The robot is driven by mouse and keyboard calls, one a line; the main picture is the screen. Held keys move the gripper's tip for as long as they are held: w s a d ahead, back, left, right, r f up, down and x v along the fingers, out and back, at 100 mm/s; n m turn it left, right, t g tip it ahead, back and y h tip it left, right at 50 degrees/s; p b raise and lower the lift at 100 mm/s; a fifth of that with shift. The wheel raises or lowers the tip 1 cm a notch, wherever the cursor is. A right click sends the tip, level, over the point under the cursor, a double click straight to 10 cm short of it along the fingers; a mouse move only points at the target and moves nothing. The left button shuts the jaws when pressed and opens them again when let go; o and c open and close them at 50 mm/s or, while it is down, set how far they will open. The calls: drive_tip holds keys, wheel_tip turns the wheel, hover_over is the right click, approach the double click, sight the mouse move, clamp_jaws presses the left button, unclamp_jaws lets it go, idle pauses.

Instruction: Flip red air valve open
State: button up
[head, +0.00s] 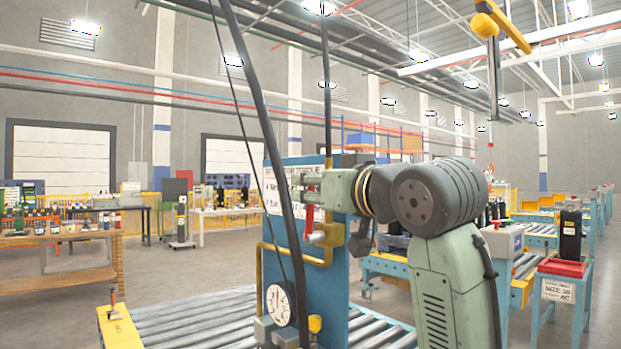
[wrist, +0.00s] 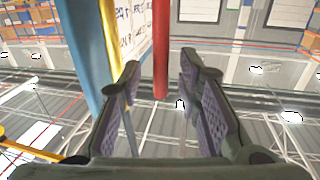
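The red air valve handle (head: 309,220) hangs upright on the front of the blue panel (head: 335,285) in the head view. In the wrist view the red handle (wrist: 160,50) comes down from the top edge between my two fingertips, with gaps on both sides. My gripper (head: 303,184) reaches in from the right at the handle's upper part; its fingers partly hide the handle there. In the wrist view my gripper (wrist: 160,70) is open, with the fingers well apart. I cannot see contact with the handle.
A yellow pipe (head: 262,275) and a round gauge (head: 279,304) sit on the panel below the valve. Dark hoses cross in front of the panel. A roller conveyor (head: 200,320) lies beneath. A wooden workbench (head: 60,275) stands at left, with open floor between.

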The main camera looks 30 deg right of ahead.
drive_tip(key=shift+w, duration=0.7)
drive_tip(key=shift+c, duration=0.5)
clamp_jaws()
